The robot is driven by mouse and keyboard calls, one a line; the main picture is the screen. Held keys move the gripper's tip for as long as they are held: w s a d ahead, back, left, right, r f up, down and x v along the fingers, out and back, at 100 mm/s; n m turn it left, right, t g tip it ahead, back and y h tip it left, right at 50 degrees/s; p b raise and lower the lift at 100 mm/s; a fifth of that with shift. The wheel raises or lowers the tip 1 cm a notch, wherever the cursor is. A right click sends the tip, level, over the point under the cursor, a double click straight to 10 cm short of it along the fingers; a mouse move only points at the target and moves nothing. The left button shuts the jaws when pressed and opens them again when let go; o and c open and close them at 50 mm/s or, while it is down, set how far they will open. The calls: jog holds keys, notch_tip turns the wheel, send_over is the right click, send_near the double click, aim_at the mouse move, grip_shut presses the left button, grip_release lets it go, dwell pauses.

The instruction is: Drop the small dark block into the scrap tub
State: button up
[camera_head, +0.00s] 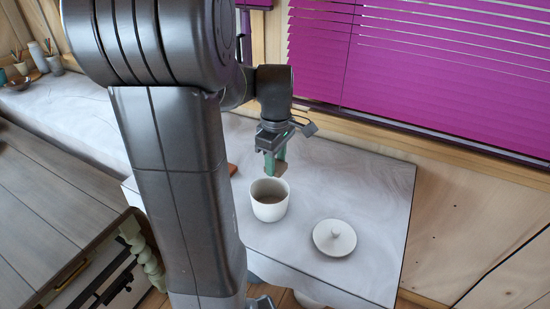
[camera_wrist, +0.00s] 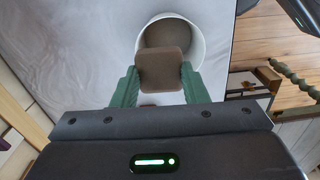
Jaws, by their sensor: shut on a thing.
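My gripper (camera_head: 274,164) has green fingers and is shut on a small brown block. The block (camera_wrist: 163,69) shows between the two fingers in the wrist view, and its edge (camera_head: 282,168) shows at the fingertips in the head view. A round white tub (camera_head: 268,211) stands upright and open on the light worktop, just below the gripper. In the wrist view the block overlaps the near part of the tub's opening, and the tub's white rim (camera_wrist: 196,50) shows around it. The block is held above the tub's far rim in the head view.
A round white lid with a knob (camera_head: 334,239) lies on the worktop (camera_head: 370,190) right of the tub. A reddish-brown thing (camera_head: 232,169) is partly hidden behind my arm. Purple blinds (camera_head: 420,60) hang behind. Cups with brushes (camera_head: 54,63) stand far left.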

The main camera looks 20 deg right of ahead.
aim_at(276, 165)
notch_tip(276, 165, down, 2)
jog(key=shift+f+b, duration=0.15)
jog(key=shift+b, duration=0.4)
jog(key=o, duration=1.1)
jog(key=shift+o, duration=0.2)
notch_tip(276, 165, up, 14)
jog(key=shift+f, duration=0.1)
notch_tip(276, 165, down, 13)
jog(key=shift+f+p, duration=0.1)
jog(key=shift+p, duration=0.3)
jog(key=shift+r+p, duration=1.55)
jog(key=shift+r, duration=0.55)
